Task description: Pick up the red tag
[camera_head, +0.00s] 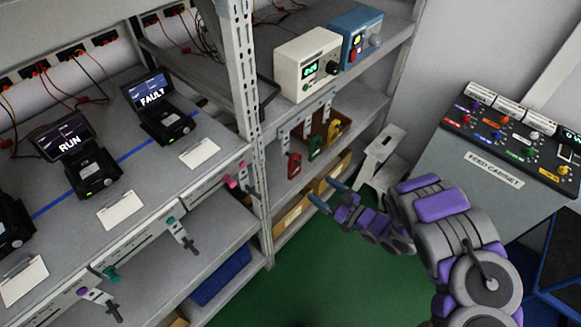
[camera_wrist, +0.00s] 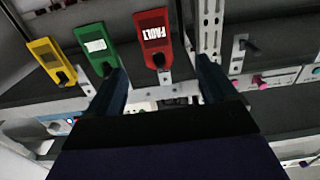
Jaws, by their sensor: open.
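The red tag (camera_head: 294,166) hangs at the near end of a row on a metal bracket at the rack's shelf edge. In the wrist view the red tag (camera_wrist: 152,30) carries a white label that reads FAULT upside down. A green tag (camera_head: 315,148) and a yellow tag (camera_head: 334,130) hang beside it. My gripper (camera_head: 325,192) is open and empty, a little right of and below the red tag in the head view. In the wrist view its two fingers (camera_wrist: 160,78) point toward the red tag, which shows between and beyond the tips, apart from them.
A rack post (camera_head: 243,90) stands left of the red tag. A cream meter (camera_head: 307,62) and a blue box (camera_head: 355,38) sit on the shelf above. A grey step stool (camera_head: 381,155) stands behind my gripper. A cabinet (camera_head: 470,185) is at the right; green floor (camera_head: 330,270) is clear below.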

